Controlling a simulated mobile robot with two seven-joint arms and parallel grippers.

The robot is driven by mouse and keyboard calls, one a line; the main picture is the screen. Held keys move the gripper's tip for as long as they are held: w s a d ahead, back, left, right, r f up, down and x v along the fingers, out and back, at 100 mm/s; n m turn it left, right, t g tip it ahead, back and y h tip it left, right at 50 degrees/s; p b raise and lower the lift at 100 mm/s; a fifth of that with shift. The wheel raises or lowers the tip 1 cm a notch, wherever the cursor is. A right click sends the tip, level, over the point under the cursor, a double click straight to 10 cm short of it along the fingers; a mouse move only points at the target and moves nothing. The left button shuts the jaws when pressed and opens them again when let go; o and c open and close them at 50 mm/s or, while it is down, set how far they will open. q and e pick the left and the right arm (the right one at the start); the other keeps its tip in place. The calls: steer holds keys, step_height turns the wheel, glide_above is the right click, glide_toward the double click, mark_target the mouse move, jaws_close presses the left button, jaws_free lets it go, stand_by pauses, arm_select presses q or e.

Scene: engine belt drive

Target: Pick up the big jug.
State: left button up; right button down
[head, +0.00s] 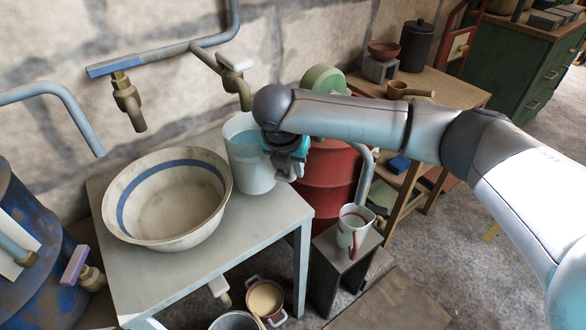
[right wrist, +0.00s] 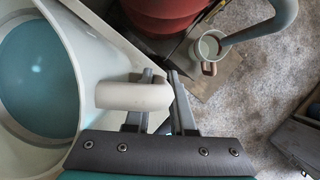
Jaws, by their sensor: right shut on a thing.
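The big jug (head: 246,158) is pale and holds blue liquid. It is upright at the back right of the grey table (head: 225,265), right of the wide bowl, and looks to rest on the tabletop. My right gripper (head: 290,168) is at the jug's right side and is shut on its handle. In the right wrist view the jug (right wrist: 72,38) fills the left, with its pale handle (right wrist: 133,96) at the fingers of my right gripper (right wrist: 160,78). The gripper partly hides the handle in the head view. My left gripper is not in view.
A cream bowl (head: 170,215) with a blue band stands left of the jug. Brass taps (head: 128,105) hang from wall pipes above. A red drum (head: 330,185) stands behind the gripper. A smaller jug (head: 353,228) stands on a low dark stand. Pots lie below the table.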

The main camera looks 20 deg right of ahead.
steer(key=shift+w+r, duration=0.1)
steer(key=shift+r, duration=0.6)
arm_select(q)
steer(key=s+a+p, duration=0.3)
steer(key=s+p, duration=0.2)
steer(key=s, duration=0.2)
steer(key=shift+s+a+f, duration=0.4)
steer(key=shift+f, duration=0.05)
arm_select(e)
steer(key=s+d, duration=0.3)
steer(key=s, duration=0.5)
steer(key=s+d, duration=0.3)
steer(key=s, duration=0.5)
steer(key=shift+s+f, duration=0.2)
steer(key=shift+s, duration=0.2)
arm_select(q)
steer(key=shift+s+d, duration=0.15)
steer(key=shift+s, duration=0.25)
arm_select(e)
steer(key=shift+s, duration=0.1)
steer(key=c, duration=1.3)
jaws_free()
jaws_close()
